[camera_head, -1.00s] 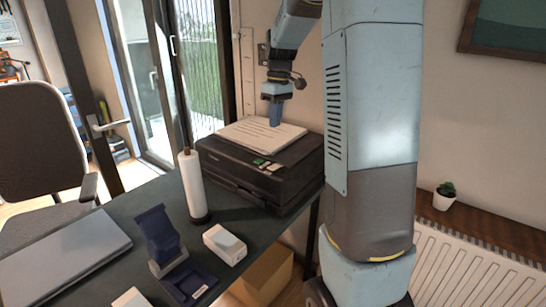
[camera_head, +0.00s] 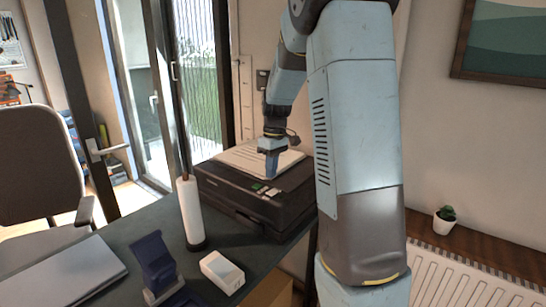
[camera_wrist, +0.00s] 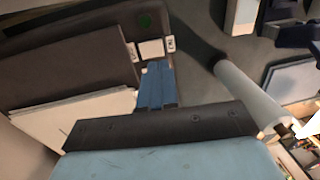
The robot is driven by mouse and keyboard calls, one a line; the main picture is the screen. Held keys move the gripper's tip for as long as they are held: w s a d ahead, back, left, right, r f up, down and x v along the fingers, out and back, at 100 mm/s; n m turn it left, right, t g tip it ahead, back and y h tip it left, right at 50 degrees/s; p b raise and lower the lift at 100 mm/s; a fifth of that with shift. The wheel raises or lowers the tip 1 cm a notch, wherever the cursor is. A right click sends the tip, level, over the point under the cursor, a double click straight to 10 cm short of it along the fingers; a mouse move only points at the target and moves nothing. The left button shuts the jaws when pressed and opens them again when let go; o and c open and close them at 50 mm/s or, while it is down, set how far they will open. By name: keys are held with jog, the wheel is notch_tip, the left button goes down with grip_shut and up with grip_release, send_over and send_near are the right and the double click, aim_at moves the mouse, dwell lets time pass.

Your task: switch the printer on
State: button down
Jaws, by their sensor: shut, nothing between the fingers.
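The black printer (camera_head: 238,190) stands on the desk. Its small control panel (camera_head: 262,190) has light keys and a green patch near the front edge. My gripper (camera_head: 271,174) points down over the printer's top, just behind the panel, shut and empty. Its blue fingers (camera_wrist: 156,84) appear close to the panel in the wrist view. I cannot tell whether they touch it.
White paper (camera_head: 250,157) lies on the printer's rear top. A white roll on a stand (camera_head: 190,210) and a small white box (camera_head: 222,271) stand in front of the printer. A closed laptop (camera_head: 60,278) and a dark blue holder (camera_head: 155,262) lie nearer.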

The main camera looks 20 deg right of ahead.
aim_at(270, 193)
jog(key=shift+s+a+f, duration=0.1)
jog(key=shift+a+f, duration=0.05)
jog(key=shift+f, duration=1.25)
jog(key=shift+s+a+f, duration=0.1)
jog(key=shift+a+f, duration=0.05)
jog(key=shift+f, duration=1.25)
jog(key=shift+f, duration=0.15)
jog(key=shift+d, duration=0.1)
jog(key=shift+w+d+r, duration=0.2)
jog(key=shift+w+d, duration=0.15)
jog(key=shift+d, duration=0.25)
jog(key=shift+r, duration=0.1)
notch_tip(270, 193, up, 14)
jog(key=w+d, duration=0.1)
jog(key=shift+d+f, duration=0.2)
